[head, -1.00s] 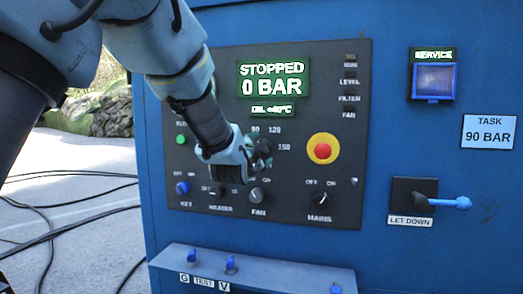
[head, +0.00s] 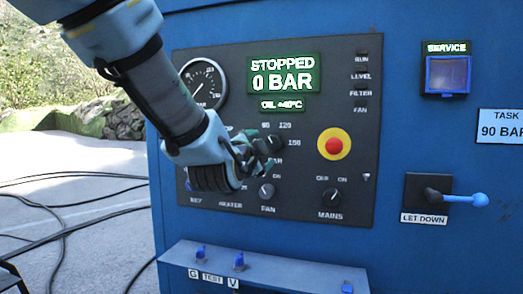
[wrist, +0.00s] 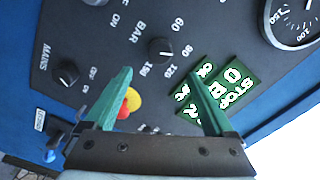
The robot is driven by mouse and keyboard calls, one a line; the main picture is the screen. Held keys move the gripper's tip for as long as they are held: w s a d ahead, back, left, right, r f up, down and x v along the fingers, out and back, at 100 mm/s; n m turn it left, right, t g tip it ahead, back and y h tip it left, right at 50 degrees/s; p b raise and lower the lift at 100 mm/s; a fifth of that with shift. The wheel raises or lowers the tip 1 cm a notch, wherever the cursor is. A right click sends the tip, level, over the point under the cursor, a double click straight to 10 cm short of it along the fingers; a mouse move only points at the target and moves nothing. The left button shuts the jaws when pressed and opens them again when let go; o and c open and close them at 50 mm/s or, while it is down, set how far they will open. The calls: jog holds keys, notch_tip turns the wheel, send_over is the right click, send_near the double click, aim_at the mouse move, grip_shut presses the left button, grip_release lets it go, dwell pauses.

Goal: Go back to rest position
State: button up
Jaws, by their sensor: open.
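My gripper (head: 265,155) is open and empty in front of the dark control panel (head: 300,215) on the blue machine. In the wrist view its two green fingers (wrist: 156,75) stand apart with nothing between their tips. The BAR selector knob (wrist: 161,50) shows just beyond the tips; I cannot tell how near it is in depth. In the head view my gripper and forearm cover the panel's left part, including much of the key and heater switches. The display (head: 284,75) reads STOPPED, 0 BAR.
The red stop button (head: 334,144) is right of my gripper, with the FAN (head: 267,191) and MAINS (head: 331,196) knobs below. A ledge with blue levers (head: 238,261) juts out under the panel. The let-down lever (head: 465,199) is farther right. Black cables (head: 60,205) lie on the ground.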

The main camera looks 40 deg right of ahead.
jog(key=w+a+f+n+g+y+p, duration=0.1)
jog(key=w+a+f+n+y, duration=0.3)
jog(key=a, duration=0.4)
jog(key=w+a+f+n+y+p, duration=0.1)
jog(key=w+a+f+n+y, duration=0.15)
jog(key=w+a+f, duration=0.45)
jog(key=w+a+f+n+g+y+p, duration=0.1)
jog(key=w+a+f+n+y, duration=0.3)
jog(key=a, duration=0.6)
jog(key=s+a+f+n+g+y, duration=0.1)
jog(key=s+a+f+n+g, duration=0.1)
jog(key=a, duration=0.6)
jog(key=s+a+f+n+g+y+p, duration=0.1)
jog(key=s+a+f+n+g+y, duration=0.1)
jog(key=s+a+n, duration=0.3)
jog(key=s+a+f+n+g+y+p, duration=0.1)
jog(key=s+a+n, duration=0.3)
jog(key=a, duration=0.7)
jog(key=shift+a+f+n+g, duration=0.2)
jog(key=shift+f+n+g, duration=0.15)
jog(key=shift+f+g, duration=0.4)
jog(key=shift+f, duration=0.15)
